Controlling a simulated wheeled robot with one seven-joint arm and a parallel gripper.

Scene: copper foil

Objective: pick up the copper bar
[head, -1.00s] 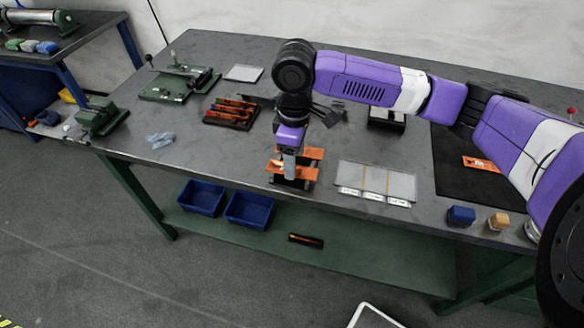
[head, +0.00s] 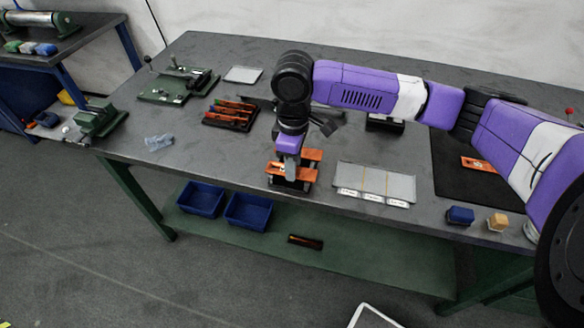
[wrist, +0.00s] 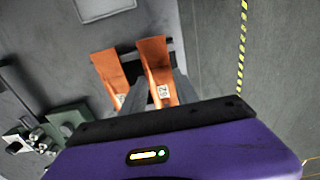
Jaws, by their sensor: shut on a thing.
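The copper bar (wrist: 158,70) is an orange strip with a small white label, shown between the two grey fingers in the wrist view. My gripper (wrist: 160,92) is shut on it. A second orange bar (wrist: 112,72) lies to its left, outside the fingers. In the head view my gripper (head: 290,172) points down at the front part of the table, over a dark stand (head: 290,185) that carries the orange bars. The wrist partly hides them there, and I cannot tell whether the held bar is clear of the stand.
A dark rack with orange pieces (head: 230,114) stands left behind. Blue and tan blocks (head: 460,215) sit near the front right edge. Blue bins (head: 248,210) are on the shelf below. Crumpled clear film (head: 158,141) lies left.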

